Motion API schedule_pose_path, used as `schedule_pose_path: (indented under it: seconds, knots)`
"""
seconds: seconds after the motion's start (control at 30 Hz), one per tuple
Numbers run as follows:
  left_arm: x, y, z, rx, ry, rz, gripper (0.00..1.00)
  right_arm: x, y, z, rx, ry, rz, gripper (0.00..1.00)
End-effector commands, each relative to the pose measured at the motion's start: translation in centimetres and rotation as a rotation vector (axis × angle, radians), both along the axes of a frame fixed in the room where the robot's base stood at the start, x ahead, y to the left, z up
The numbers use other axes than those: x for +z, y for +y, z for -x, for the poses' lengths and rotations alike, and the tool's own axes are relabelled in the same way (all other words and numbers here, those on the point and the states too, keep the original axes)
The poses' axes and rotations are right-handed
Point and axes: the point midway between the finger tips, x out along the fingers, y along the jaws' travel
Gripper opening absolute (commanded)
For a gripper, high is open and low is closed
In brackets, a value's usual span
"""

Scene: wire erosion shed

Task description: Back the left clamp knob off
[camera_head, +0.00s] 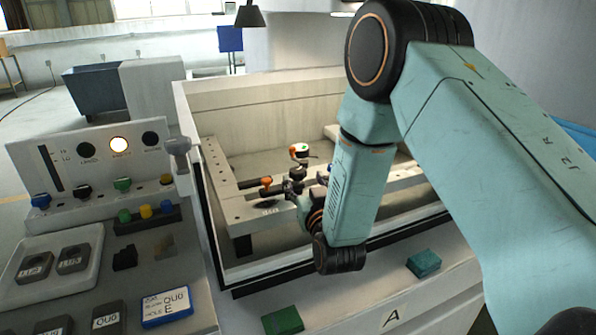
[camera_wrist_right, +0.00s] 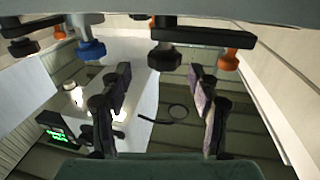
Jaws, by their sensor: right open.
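The left clamp has a dark bar with an orange knob (camera_head: 266,181) at its end, on the pale rail of the open machine tank in the head view. A second orange-banded round part (camera_head: 300,149) stands just above my right gripper (camera_head: 296,181), and a blue knob (camera_head: 325,178) shows partly behind my arm. In the right wrist view, my right gripper (camera_wrist_right: 158,80) has its two fingers spread apart, with nothing between them. Dark clamp bars lie beyond the fingertips, with an orange knob (camera_wrist_right: 230,60), a black knob (camera_wrist_right: 165,57) and a blue knob (camera_wrist_right: 92,49). My left gripper is out of view.
The tank wall (camera_head: 205,200) surrounds the rail. A control panel (camera_head: 90,165) with knobs and a lit lamp stands at left, beside a tray (camera_head: 48,288) of dark blocks. Green (camera_head: 283,321) and teal (camera_head: 424,263) blocks lie on the front ledge.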

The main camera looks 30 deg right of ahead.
Motion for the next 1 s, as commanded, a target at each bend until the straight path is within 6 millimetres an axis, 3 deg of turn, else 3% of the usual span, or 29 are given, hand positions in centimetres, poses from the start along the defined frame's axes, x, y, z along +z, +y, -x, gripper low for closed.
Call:
schedule_pose_path:
  seconds: [0.3, 0.73, 1.0]
  knots:
    - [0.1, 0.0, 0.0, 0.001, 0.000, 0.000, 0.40, 0.0, -1.0, -4.1, -0.002, 0.000, 0.000, 0.62]
    - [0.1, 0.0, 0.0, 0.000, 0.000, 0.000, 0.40, 0.0, -0.9, -5.2, -0.001, 0.001, 0.000, 0.62]
    - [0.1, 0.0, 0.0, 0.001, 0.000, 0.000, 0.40, 0.0, -1.0, -5.2, -0.001, 0.001, 0.000, 0.39]
